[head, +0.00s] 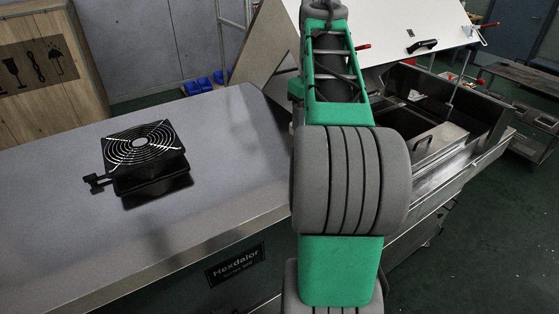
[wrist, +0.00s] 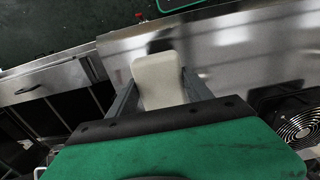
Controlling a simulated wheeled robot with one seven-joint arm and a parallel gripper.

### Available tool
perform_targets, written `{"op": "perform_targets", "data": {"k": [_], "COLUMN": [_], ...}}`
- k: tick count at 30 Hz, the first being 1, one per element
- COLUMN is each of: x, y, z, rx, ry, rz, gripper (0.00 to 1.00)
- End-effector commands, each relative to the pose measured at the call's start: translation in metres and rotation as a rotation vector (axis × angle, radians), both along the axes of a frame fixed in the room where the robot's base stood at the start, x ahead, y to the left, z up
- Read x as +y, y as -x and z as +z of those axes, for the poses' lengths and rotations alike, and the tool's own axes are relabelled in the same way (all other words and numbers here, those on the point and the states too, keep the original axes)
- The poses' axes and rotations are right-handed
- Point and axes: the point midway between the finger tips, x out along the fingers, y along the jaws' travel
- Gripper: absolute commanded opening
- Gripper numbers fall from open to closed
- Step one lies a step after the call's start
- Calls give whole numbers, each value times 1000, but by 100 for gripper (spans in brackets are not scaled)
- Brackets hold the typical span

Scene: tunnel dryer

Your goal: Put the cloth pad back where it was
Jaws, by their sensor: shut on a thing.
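The cloth pad, a cream rounded block, shows in the wrist view (wrist: 158,80). My gripper (wrist: 160,92) has a finger on each side of the pad and is shut on it. The pad is over or near a shiny metal surface (wrist: 235,62); I cannot tell whether it touches it. In the head view my green and grey arm hides the gripper and the pad.
A black fan (head: 143,155) stands on the grey worktop (head: 60,230) at left; the worktop around it is clear. An open metal machine with a bin (head: 438,140) is at right. A raised white panel (head: 400,35) stands behind. A drawer unit (wrist: 45,85) shows in the wrist view.

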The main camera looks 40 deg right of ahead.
Motion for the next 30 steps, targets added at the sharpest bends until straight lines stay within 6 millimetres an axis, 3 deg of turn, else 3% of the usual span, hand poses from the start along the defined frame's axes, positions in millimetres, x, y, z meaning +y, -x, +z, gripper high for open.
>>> {"op": "perform_targets", "data": {"k": [2, 8, 9, 10, 17, 20, 30], "x": [22, 34, 41, 45, 65, 63, 63], "y": [-11, -18, -23, -25, -36, -35, -35], "z": [-6, -31, -50, -56, -79, -99, -100], "rx": [3, 0, 0, 0, 0, 0, 0], "ry": [-2, -1, 0, 0, 0, 0, 0], "rz": [6, 1, 4, 3, 5, 2, 3], "gripper": [20, 20, 20, 20, 20, 20, 20]}}
